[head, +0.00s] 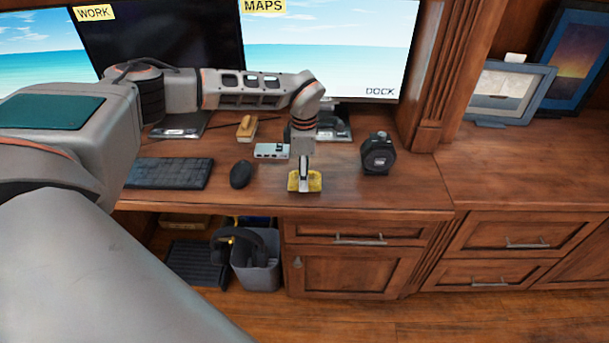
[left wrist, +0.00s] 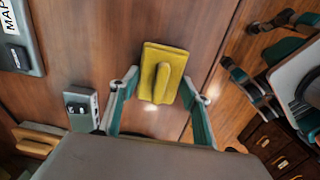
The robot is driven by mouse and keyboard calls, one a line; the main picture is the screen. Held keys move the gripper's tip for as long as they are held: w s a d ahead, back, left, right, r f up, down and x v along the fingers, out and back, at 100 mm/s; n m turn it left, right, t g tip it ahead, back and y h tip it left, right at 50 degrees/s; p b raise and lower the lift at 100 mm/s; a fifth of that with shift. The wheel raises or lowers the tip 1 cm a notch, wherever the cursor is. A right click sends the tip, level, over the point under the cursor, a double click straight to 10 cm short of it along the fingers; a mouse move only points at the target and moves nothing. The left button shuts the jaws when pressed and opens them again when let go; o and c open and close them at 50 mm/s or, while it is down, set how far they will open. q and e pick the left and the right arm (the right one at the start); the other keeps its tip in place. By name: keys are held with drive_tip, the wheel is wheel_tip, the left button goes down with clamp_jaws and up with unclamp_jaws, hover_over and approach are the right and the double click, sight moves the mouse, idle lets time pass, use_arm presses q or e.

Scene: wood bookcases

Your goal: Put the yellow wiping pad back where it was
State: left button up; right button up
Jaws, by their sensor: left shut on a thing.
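The yellow wiping pad (head: 313,182) is at the front of the wooden desktop, below my left gripper (head: 304,176). In the left wrist view the pad (left wrist: 178,66) is a flat yellow block with a raised grip bar along its middle. My left gripper's two teal-lined fingers (left wrist: 160,80) are on either side of the pad, and the gripper is shut on it. I cannot tell whether the pad rests on the desktop or is just above it.
A black mouse (head: 240,174) and keyboard (head: 168,173) lie left of the pad. A grey hub (head: 271,151) and a tan-and-yellow brush-like block (head: 247,127) lie behind. A black round device (head: 378,153) stands to the right. The desktop (head: 415,190) is clear at front right.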

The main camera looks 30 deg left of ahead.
use_arm(q)
drive_tip(key=shift+f, duration=0.2)
drive_tip(key=o, duration=1.1)
drive_tip(key=shift+r, duration=0.1)
